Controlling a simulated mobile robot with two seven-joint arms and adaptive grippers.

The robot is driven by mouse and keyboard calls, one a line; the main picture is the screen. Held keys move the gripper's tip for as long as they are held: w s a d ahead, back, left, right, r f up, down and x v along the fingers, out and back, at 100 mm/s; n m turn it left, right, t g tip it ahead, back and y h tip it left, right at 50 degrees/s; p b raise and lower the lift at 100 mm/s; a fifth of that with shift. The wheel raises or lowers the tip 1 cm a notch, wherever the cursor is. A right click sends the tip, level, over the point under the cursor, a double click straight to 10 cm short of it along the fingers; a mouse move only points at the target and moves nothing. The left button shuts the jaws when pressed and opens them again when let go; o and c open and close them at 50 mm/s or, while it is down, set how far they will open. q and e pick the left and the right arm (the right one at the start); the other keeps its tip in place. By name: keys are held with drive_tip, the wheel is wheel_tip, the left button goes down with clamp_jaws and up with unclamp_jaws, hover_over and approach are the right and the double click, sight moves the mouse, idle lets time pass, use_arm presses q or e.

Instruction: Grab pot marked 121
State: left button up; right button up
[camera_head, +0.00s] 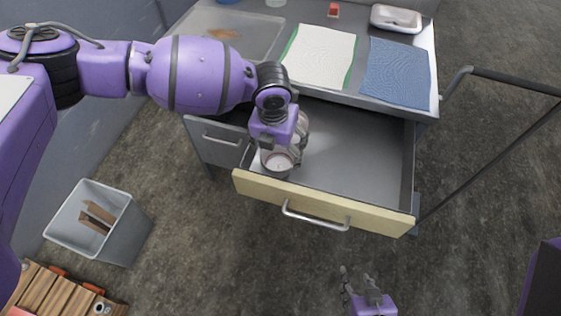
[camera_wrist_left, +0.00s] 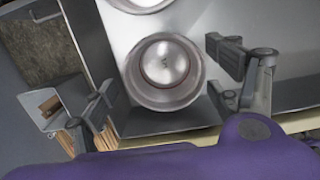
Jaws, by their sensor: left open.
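A round metal pot (camera_head: 278,163) stands at the front left of the open drawer. In the left wrist view the pot (camera_wrist_left: 165,72) is seen from above, between the finger pads. A second round vessel (camera_wrist_left: 142,3) is partly cut off at the top of that view. No number mark is legible on either. My left gripper (camera_head: 283,146) points down over the drawer, open, with its fingers on either side of the pot; contact is not clear. My right gripper (camera_head: 362,287) is at the bottom of the head view, away from the drawer, with its fingers apart and empty.
The drawer (camera_head: 365,155) is pulled out and its right side is bare. On the counter above lie a white cloth (camera_head: 320,57) and a blue cloth (camera_head: 397,72). A grey bin (camera_head: 93,222) stands on the floor at the left. A dark rail (camera_head: 505,80) is at the right.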

sight(278, 165)
use_arm(q)
wheel_tip(278, 165, down, 5)
drive_tip(key=shift+f, duration=0.1)
drive_tip(key=shift+s, duration=0.1)
drive_tip(key=c, duration=0.9)
drive_tip(key=shift+c, duration=0.2)
